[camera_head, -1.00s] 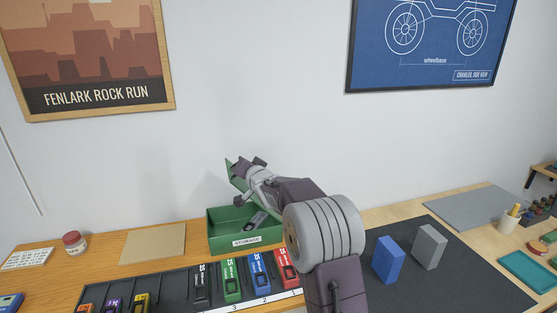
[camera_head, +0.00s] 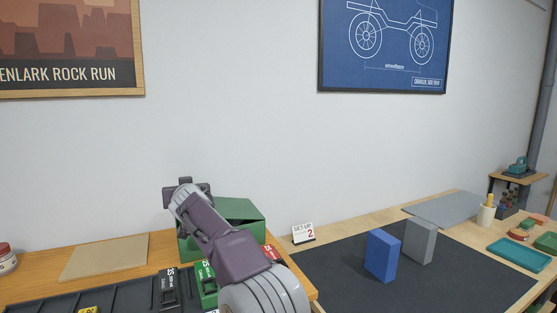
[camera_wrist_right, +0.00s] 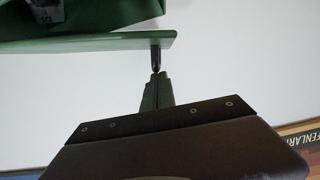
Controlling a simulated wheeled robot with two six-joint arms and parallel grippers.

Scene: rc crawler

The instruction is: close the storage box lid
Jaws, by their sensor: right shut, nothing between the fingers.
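The green storage box (camera_head: 190,246) stands at the back of the wooden table in the head view, partly hidden behind my right arm. Its green lid (camera_head: 238,209) is tilted over the box, not flat as far as I can tell. My right gripper (camera_head: 187,186) is at the box's upper left, shut and empty. In the right wrist view my closed fingertips (camera_wrist_right: 156,72) are right by the edge of the green lid panel (camera_wrist_right: 95,42); contact is unclear. Part of the box's inside with a grey item (camera_wrist_right: 42,12) shows there. My left gripper is out of view.
Battery-like packs, one green (camera_head: 205,278), stand in a black rack (camera_head: 120,291) before the box. A set-up card (camera_head: 303,232) stands to its right. Blue (camera_head: 382,256) and grey (camera_head: 420,241) blocks stand on the dark mat (camera_head: 335,285). A tan board (camera_head: 105,257) lies left.

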